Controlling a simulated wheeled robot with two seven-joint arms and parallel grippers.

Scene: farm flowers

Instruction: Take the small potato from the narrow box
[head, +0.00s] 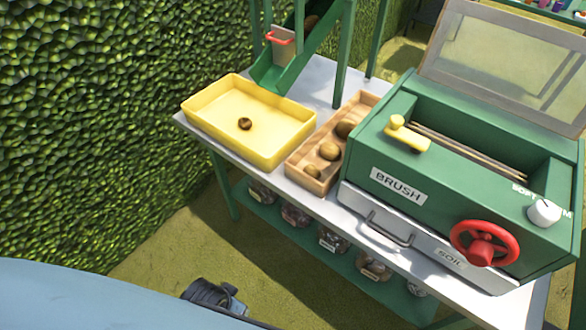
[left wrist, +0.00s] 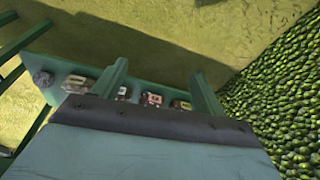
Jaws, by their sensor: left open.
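The narrow wooden box (head: 299,161) stands on the table between the yellow tray and the green brush machine. A dark part of my left arm shows low in the head view, well short of the box. My right gripper is not in view.
The yellow tray (head: 205,130) holds one small brown lump (head: 245,123). A green chute (head: 295,62) slopes down behind it. The green brush machine (head: 447,190) with a red wheel (head: 484,243) stands close right of the box. Several jars sit on the lower shelf (head: 272,222). A hedge (head: 90,110) rises left.

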